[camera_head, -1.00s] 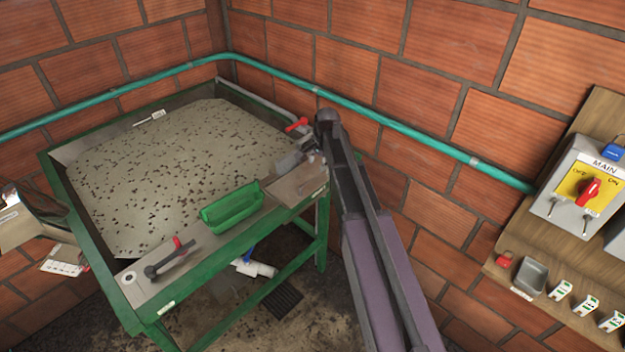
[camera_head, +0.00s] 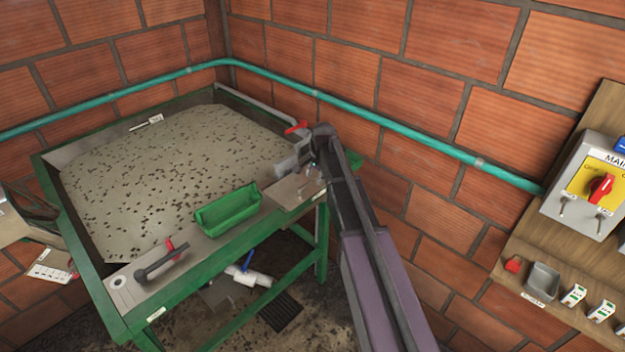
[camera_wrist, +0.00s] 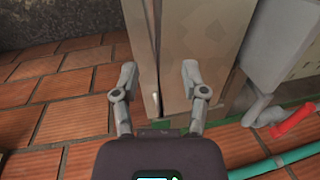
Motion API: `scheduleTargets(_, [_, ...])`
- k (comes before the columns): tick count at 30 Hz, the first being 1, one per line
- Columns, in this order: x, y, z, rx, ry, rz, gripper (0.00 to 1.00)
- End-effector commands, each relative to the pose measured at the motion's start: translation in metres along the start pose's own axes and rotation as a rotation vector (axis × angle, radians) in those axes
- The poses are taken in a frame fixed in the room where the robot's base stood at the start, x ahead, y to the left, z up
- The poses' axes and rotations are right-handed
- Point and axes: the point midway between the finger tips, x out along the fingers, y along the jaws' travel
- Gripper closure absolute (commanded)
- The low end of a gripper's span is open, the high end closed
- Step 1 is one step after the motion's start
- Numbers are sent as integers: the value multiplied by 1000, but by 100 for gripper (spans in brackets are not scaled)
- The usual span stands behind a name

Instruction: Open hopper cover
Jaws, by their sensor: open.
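A flat beige-grey plate (camera_head: 297,190) lies at the right front corner of the green-framed table; I take it for the hopper cover, but no label confirms this. My gripper (camera_head: 314,166) is at the back right edge of this plate, and its fingers are small and partly hidden by my arm. In the wrist view my gripper (camera_wrist: 160,74) is open, with its two fingers apart in front of a beige panel (camera_wrist: 178,40). A dark slit with a small pale metal piece (camera_wrist: 155,100) runs between the fingers. I see nothing held, and cannot tell if the fingers touch.
A green tray (camera_head: 228,210) and a red-black lever (camera_head: 160,260) sit on the table's front. The speckled basin (camera_head: 165,175) fills its middle. A red handle (camera_wrist: 293,121) and teal pipe (camera_wrist: 280,160) are close to the gripper's right. The brick wall (camera_wrist: 60,90) is near.

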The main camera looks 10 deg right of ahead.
Motion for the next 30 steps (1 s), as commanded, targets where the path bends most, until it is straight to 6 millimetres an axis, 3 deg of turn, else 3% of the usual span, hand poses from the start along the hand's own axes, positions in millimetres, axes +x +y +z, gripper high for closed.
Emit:
scheduleTargets(9, [0,0,0,0,0,0,46])
scheduleTargets(15, [0,0,0,-1,0,0,100])
scheduleTargets(23, [0,3,1,0,0,0,100])
scheduleTargets(26, [-3,16,2,1,0,1,100])
scheduleTargets(30, [-9,46,3,2,0,1,100])
